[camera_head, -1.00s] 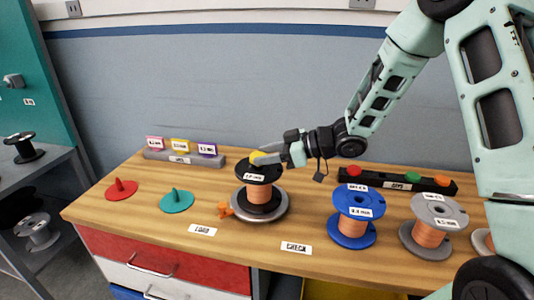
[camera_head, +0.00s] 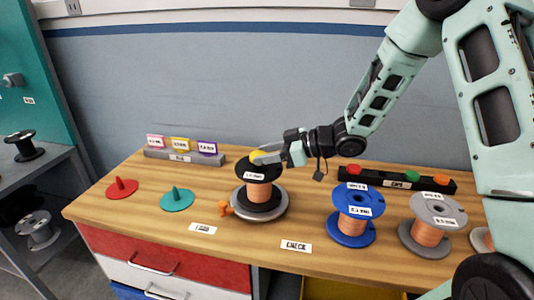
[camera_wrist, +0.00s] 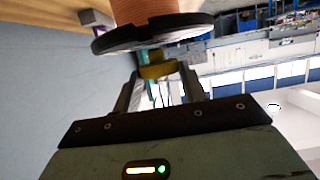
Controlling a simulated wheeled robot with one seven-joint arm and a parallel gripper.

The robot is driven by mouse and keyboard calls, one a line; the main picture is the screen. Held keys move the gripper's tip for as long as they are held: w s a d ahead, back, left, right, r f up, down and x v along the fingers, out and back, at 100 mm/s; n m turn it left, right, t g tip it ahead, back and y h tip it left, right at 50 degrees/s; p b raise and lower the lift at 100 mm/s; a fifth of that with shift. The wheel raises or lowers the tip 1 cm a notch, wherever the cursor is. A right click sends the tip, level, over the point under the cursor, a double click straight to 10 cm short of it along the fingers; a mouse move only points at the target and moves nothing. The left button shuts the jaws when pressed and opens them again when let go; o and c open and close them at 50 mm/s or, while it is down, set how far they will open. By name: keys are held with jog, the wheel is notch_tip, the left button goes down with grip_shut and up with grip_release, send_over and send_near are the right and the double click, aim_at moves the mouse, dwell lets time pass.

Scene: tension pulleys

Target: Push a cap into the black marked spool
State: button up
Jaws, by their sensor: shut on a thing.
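The black marked spool (camera_head: 259,172), wound with copper wire and bearing a white label, stands upright on a round metal turntable (camera_head: 240,211) with an orange knob. My gripper (camera_head: 264,158) reaches in from the right at its top flange. It is shut on a yellow cap (camera_head: 257,155) at the middle of that flange. In the wrist view the yellow cap (camera_wrist: 158,70) lies between the fingers, close to the black flange (camera_wrist: 150,34). Whether the cap sits in the spool's hole is hidden.
A dark rack (camera_head: 395,180) at the back holds red, green and orange caps. A blue spool (camera_head: 352,215) and a grey spool (camera_head: 432,224) stand right. Red (camera_head: 121,188) and teal (camera_head: 176,199) cones lie left. A grey label rack (camera_head: 180,157) stands behind them.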

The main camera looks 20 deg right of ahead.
jog(key=shift+f, duration=0.15)
jog(key=shift+f+b, duration=0.65)
jog(key=shift+f, duration=0.35)
jog(key=shift+s+f, duration=0.1)
jog(key=shift+f, duration=0.05)
jog(key=o, duration=1)
jog(key=shift+o, duration=0.2)
jog(key=v, duration=1.7)
jog(key=shift+r+p, duration=0.2)
jog(key=shift+p, duration=0.2)
jog(key=shift+s+d, duration=0.1)
jog(key=shift+d, duration=0.05)
